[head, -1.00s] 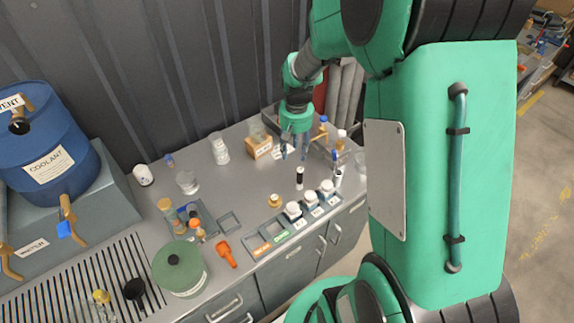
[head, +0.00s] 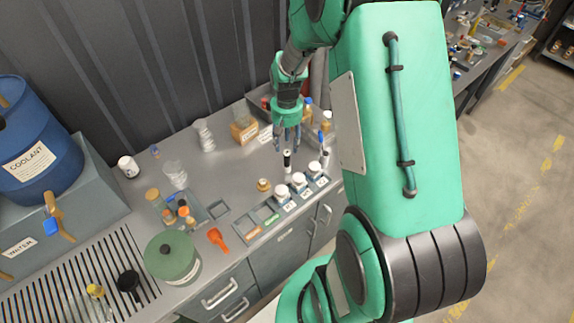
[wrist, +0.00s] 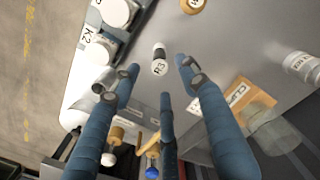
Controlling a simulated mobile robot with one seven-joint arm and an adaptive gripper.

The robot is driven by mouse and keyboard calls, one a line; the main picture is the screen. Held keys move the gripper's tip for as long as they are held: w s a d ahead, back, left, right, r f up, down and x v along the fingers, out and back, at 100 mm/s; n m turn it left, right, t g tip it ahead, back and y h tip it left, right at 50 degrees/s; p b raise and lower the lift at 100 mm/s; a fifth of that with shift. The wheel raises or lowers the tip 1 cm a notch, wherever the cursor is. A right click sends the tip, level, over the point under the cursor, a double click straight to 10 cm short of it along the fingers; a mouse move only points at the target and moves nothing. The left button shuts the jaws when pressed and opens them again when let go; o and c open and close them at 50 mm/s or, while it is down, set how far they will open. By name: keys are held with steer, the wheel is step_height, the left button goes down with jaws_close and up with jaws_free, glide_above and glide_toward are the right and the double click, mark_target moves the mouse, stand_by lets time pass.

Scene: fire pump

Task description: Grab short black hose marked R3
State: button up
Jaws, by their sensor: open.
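The short black hose (head: 287,161) stands upright on the grey bench, black with a white end. In the wrist view the hose (wrist: 159,60) shows a white label that seems to read R3. My gripper (head: 287,142) is open and empty, fingers pointing down just above the hose. In the wrist view the blue fingers of my gripper (wrist: 157,68) spread around the hose in the picture. I cannot tell whether any finger touches it.
White-capped jars (head: 300,181) stand in a row of holders at the bench's front edge. A labelled box (head: 244,130) stands behind. Another black-and-white piece (head: 325,159) stands to the right, near bottles.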

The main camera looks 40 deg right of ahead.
mark_target(287, 152)
step_height(287, 152, down, 6)
steer(key=shift+r+b, duration=0.1)
steer(key=shift+b, duration=0.2)
steer(key=shift+d+f+b, duration=0.1)
steer(key=shift+f+b, duration=0.3)
steer(key=shift+f, duration=2.2)
jaws_close()
